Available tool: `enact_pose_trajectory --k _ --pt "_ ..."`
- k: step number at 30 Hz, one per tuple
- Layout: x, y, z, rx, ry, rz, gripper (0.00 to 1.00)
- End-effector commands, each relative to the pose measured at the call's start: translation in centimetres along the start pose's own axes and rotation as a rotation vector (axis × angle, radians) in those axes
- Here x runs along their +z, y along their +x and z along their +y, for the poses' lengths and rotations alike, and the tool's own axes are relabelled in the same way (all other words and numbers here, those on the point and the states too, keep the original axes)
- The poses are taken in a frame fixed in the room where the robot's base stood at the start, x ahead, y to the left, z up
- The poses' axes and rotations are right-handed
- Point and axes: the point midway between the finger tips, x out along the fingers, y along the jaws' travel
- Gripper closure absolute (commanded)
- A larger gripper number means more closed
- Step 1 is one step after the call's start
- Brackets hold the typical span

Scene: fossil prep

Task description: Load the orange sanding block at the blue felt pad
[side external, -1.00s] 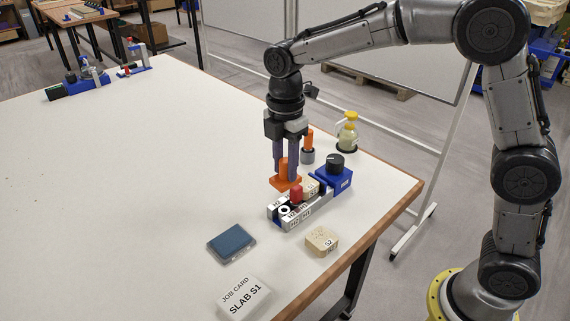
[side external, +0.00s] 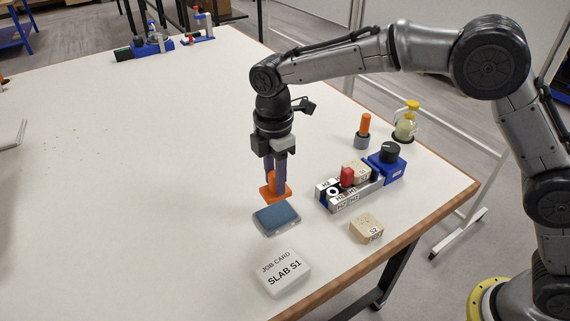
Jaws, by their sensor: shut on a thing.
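The orange sanding block (side external: 273,191) has a wide base and an upright handle. My gripper (side external: 275,180) is shut on its handle and points straight down. The block is just behind the blue felt pad (side external: 277,217), close to its far edge in the picture. I cannot tell whether the block's base touches the table or hangs a little above it. The pad is a flat blue rectangle on a pale base, and its top looks bare.
A job card block reading SLAB S1 (side external: 285,273) stands in front of the pad. To the right are a clamp fixture (side external: 348,196) with a blue, black-knobbed end, a pale S2 slab (side external: 367,229), an orange-handled tool (side external: 364,132) and a yellow-topped bottle (side external: 406,122).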

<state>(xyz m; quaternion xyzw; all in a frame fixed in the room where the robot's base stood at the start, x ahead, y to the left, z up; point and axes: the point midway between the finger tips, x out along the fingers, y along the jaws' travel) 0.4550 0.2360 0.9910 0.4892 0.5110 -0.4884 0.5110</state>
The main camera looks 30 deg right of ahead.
Motion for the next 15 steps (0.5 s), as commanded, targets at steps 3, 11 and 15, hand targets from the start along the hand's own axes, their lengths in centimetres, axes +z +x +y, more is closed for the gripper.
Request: enact_pose_trajectory --k 3,11,15 --pt "0.1 1.1 0.0 -0.002 0.001 -0.001 1.00" --pt "0.1 3.7 0.0 -0.002 0.001 -0.001 1.00" --pt "0.1 4.6 0.0 0.000 0.001 -0.001 1.00"
